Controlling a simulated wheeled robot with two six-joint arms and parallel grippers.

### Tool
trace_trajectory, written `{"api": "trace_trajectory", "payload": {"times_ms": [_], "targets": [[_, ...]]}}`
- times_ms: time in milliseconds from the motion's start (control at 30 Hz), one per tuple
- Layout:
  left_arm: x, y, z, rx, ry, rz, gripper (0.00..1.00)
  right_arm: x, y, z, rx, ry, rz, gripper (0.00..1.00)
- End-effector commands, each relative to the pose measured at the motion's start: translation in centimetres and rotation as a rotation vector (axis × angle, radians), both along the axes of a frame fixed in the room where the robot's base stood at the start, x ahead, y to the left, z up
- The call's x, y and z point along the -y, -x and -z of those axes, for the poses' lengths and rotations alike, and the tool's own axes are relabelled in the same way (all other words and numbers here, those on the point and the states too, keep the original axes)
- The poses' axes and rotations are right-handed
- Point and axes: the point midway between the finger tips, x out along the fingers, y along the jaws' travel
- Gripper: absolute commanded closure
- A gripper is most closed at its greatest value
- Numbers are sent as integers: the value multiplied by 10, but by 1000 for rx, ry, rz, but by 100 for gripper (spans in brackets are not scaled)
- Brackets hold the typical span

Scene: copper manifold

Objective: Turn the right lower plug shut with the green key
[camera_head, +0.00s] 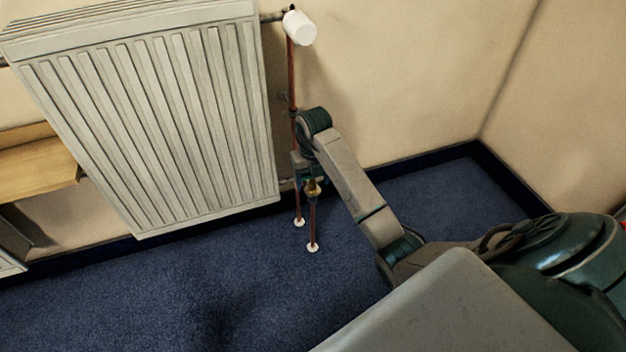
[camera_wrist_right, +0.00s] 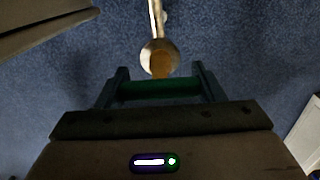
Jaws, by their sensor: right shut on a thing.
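A round brass fitting (camera_wrist_right: 160,58) on a pipe is right in front of the key. I cannot tell whether the key is seated on it. A brass fitting (camera_head: 312,187) also shows below the gripper in the head view. My left gripper is not in view.
The white radiator (camera_head: 150,120) stands close to the left of the gripper. A white valve head (camera_head: 299,28) is at the top of the tall copper pipe (camera_head: 292,75). Blue carpet (camera_head: 220,270) is open in front; the dark skirting (camera_head: 510,185) runs along the wall.

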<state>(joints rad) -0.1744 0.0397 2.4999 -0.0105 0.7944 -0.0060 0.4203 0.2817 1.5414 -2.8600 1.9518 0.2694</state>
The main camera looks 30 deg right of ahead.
Motion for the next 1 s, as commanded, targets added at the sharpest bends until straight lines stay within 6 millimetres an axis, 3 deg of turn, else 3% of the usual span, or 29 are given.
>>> {"api": "trace_trajectory", "payload": {"times_ms": [533, 1000], "targets": [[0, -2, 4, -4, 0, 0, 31, 0, 0, 0, 0, 0, 73, 58], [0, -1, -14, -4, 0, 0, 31, 0, 0, -19, 0, 0, 72, 58]]}}
